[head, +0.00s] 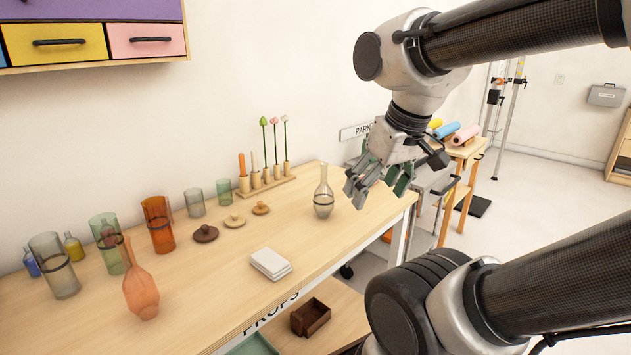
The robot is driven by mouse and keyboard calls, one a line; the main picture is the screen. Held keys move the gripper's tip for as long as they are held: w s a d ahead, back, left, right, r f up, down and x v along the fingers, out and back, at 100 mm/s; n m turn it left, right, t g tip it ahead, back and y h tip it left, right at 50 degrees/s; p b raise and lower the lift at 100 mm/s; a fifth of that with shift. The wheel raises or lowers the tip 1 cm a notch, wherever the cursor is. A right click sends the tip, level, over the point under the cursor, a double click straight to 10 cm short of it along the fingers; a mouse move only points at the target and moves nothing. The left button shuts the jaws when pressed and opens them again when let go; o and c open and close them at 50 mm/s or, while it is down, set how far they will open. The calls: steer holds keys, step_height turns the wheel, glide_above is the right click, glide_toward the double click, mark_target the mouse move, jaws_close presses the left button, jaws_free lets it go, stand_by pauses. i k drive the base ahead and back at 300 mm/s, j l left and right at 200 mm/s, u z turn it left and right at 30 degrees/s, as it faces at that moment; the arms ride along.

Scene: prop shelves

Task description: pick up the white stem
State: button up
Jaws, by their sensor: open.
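A wooden rack (266,186) stands at the back of the table against the wall, with several small holders. Three thin upright stems rise from it: one with a green bud (264,122), a middle one with a pale pinkish-white tip (274,122), and one with a pink tip (285,118). No stem is plainly all white, and I cannot tell for sure which is the white stem. A short pale candle-like stick (254,160) also stands there beside an orange one (242,165). My gripper (377,186) is open and empty, right of the rack, above the table's right end.
A clear long-necked vase (323,194) stands between rack and gripper. Coloured glass vessels, including an orange vase (141,292), fill the left side. Lids (205,233) and a white stack (270,264) lie mid-table. Drawers (58,43) hang upper left. The table's front right is clear.

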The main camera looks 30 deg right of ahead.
mark_target(284, 118)
steer(key=i+l+u, duration=0.15)
steer(key=l, duration=0.55)
steer(key=i+l+u, duration=0.15)
steer(key=l, duration=0.55)
steer(key=i+l+u, duration=0.15)
steer(key=l, duration=0.55)
steer(key=i+l+u, duration=0.15)
steer(key=l, duration=0.6)
